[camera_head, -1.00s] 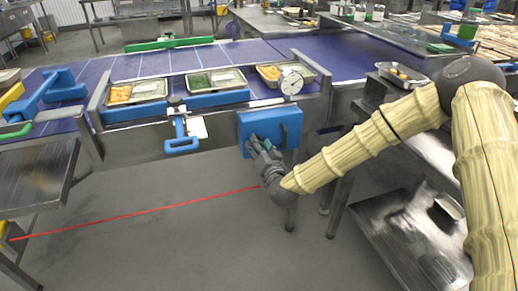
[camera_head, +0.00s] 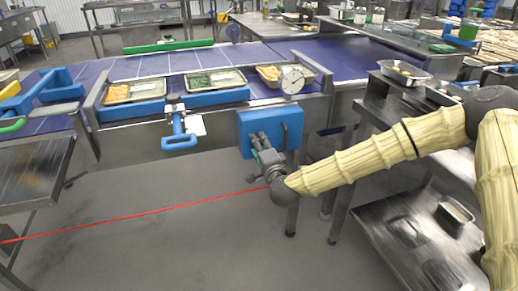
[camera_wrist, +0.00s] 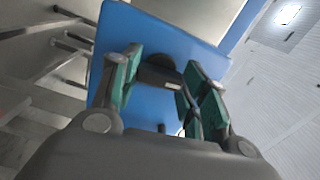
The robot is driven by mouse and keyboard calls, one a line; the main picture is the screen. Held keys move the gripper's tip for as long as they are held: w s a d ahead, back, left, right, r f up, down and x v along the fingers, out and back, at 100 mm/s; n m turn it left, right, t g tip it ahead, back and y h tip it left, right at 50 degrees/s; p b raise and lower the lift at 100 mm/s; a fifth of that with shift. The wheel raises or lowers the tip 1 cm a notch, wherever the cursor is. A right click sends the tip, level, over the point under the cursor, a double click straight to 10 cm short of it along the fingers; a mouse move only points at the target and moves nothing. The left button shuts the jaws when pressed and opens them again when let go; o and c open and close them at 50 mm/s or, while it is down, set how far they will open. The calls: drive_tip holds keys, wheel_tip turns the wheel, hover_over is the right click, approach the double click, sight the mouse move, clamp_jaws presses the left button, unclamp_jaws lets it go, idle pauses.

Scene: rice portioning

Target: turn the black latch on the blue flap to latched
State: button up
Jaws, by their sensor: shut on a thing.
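The blue flap (camera_head: 249,122) hangs on the front side of the conveyor, under the round dial. It also fills the middle of the wrist view (camera_wrist: 140,35). The black latch (camera_wrist: 158,77) on its face lies between the green-padded fingertips in the wrist view. My gripper (camera_head: 259,140) is in front of the flap in the head view, and its fingers (camera_wrist: 158,75) are shut on the latch. The latch's exact angle is hard to tell, as the fingers cover part of it; in the head view the gripper hides it.
A dark curved handle (camera_head: 284,135) is on the flap's right part. A blue-handled lever (camera_head: 179,142) hangs to the left. The dial (camera_head: 291,80) and food trays (camera_head: 135,101) sit above. A steel table (camera_head: 400,226) stands to the right. Floor at left front is clear.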

drive_tip(key=shift+w+d+m, duration=0.1)
drive_tip(key=shift+m, duration=0.5)
drive_tip(key=shift+b, duration=0.3)
drive_tip(key=o, duration=1)
drive_tip(key=v, duration=0.7)
drive_tip(key=shift+s, duration=0.25)
